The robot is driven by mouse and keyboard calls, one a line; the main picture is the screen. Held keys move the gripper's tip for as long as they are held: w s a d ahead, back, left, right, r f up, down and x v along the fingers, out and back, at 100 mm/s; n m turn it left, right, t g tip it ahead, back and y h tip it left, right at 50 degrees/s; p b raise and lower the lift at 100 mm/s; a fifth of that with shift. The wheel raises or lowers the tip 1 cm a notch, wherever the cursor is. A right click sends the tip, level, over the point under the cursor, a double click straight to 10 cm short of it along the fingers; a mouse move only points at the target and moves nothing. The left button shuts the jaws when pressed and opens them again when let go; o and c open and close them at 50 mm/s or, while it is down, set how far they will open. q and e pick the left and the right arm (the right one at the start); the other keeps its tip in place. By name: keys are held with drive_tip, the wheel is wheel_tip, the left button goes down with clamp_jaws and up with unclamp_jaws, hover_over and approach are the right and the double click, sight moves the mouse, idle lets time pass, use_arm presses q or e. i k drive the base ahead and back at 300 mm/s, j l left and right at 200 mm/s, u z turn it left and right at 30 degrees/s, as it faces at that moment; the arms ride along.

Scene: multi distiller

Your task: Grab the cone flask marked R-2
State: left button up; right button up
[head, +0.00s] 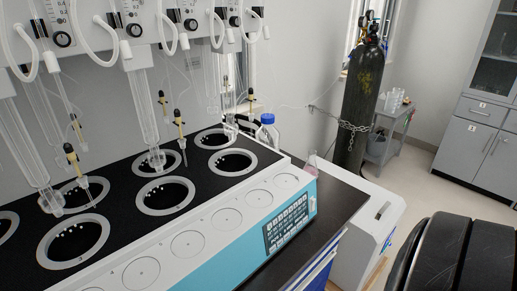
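A small cone-shaped flask (311,163) with a pinkish tint stands on the dark bench top, just beyond the far right corner of the distiller. It is partly hidden behind the distiller's white edge. Any mark on it is too small to read, so I cannot tell whether it is R-2. Neither of my grippers shows in the head view.
The distiller (190,245) with ringed wells and glass tubes fills the left. A blue-capped bottle (267,133) stands behind it. Right are a white cabinet (365,235), a chained gas cylinder (361,105), a cart (390,135) and grey cabinets (480,145). Bare dark bench (340,205) borders the distiller.

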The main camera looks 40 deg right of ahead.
sight(310, 167)
drive_tip(key=z, duration=1.9)
drive_tip(key=i+l+u, duration=0.25)
drive_tip(key=i+l, duration=0.25)
drive_tip(key=l, duration=0.25)
